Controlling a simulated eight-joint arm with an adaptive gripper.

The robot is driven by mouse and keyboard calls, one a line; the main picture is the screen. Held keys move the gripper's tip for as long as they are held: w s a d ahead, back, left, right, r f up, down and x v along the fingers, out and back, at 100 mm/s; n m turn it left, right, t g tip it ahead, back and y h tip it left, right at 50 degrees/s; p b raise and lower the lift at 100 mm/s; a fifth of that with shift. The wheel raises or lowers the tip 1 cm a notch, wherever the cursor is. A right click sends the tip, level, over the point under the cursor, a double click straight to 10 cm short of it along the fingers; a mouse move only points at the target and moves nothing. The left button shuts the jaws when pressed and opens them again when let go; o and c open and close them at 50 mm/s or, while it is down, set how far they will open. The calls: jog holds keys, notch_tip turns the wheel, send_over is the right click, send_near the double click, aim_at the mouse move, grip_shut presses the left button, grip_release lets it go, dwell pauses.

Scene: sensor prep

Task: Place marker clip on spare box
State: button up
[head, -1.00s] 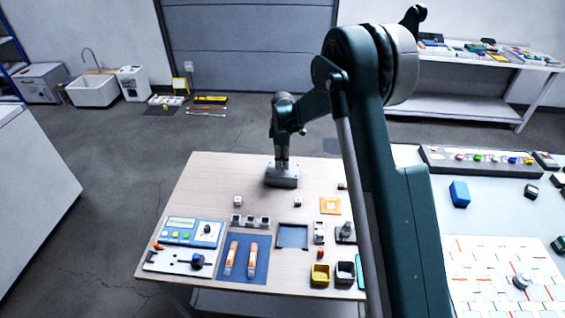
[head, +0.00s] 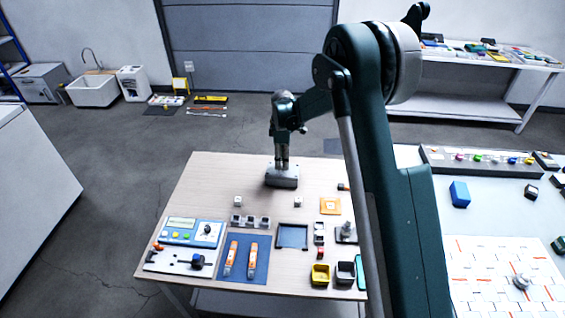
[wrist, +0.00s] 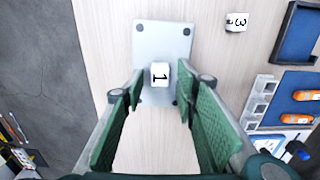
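A white cube marked "1" (wrist: 160,75), which seems to be the marker clip, rests on a flat grey box (wrist: 150,38) with dark dots at its corners. This box, seemingly the spare box, stands on the wooden table and also shows in the head view (head: 282,182). My gripper (head: 282,166) points down just over the box. In the wrist view its green-padded fingers (wrist: 160,84) stand apart on either side of the cube, with gaps visible on both sides. The cube is not distinguishable in the head view.
Another white cube marked "3" (wrist: 236,22) lies on the table near the box. Nearer the front are a small rack (head: 250,221), a dark blue tray (head: 292,237), a blue mat with orange items (head: 246,275), and yellow (head: 320,275) and black bins. Bare wood surrounds the grey box.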

notch_tip(320, 180, up, 11)
jog(key=shift+p, duration=0.4)
dwell(0.7)
jog(key=shift+d+r, duration=0.1)
jog(key=shift+r, duration=0.05)
jog(key=s+d+r+m+t, duration=0.3)
jog(key=s+d+r+m, duration=0.6)
jog(key=s+d+r, duration=1.1)
jog(key=s+d+m+t, duration=0.1)
jog(key=s+d+m, duration=0.2)
jog(key=s, duration=0.6)
jog(key=s+d+f+m+t, duration=0.1)
jog(key=s+d+m, duration=0.2)
jog(key=s, duration=0.7)
jog(key=s+d+m+t, duration=0.2)
jog(key=s+d+m, duration=0.1)
jog(key=s, duration=0.7)
jog(key=shift+d+f, duration=0.35)
jog(key=shift+d, duration=0.1)
